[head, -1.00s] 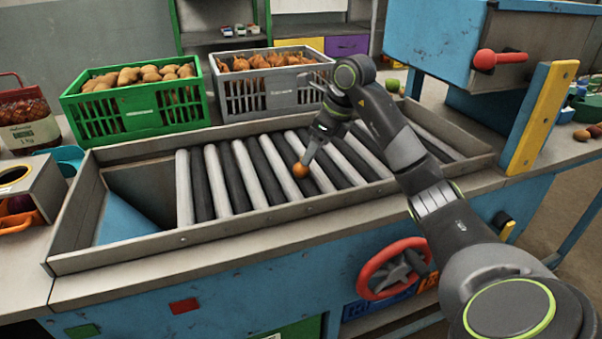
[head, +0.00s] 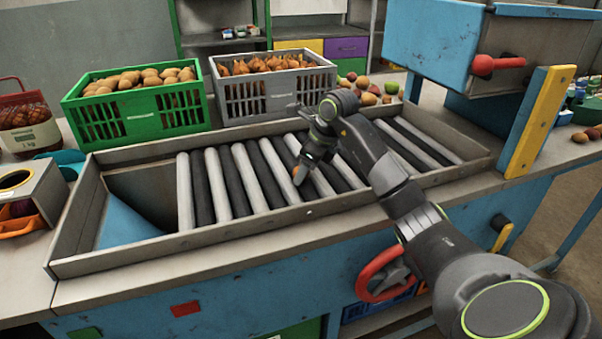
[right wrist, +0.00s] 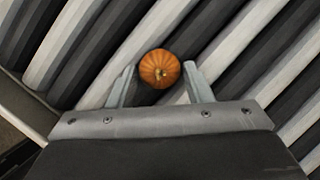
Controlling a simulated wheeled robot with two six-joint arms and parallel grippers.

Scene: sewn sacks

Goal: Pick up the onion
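The onion (right wrist: 160,68) is round and orange-brown. In the right wrist view it lies on the rollers, at the tips of my right gripper (right wrist: 158,80). One finger is on each side of it, with a small gap visible, so the gripper is open around it. In the head view my right gripper (head: 303,172) reaches down over the rollers (head: 250,178) and hides most of the onion; a bit of orange (head: 297,172) shows beside it. My left gripper is not in view.
A metal rim (head: 220,237) surrounds the roller bed. A green crate of potatoes (head: 138,112) and a grey crate of onions (head: 272,92) stand behind it. A yellow post (head: 540,120) and blue machine housing (head: 435,40) stand at the right. A blue chute (head: 125,215) is at the left.

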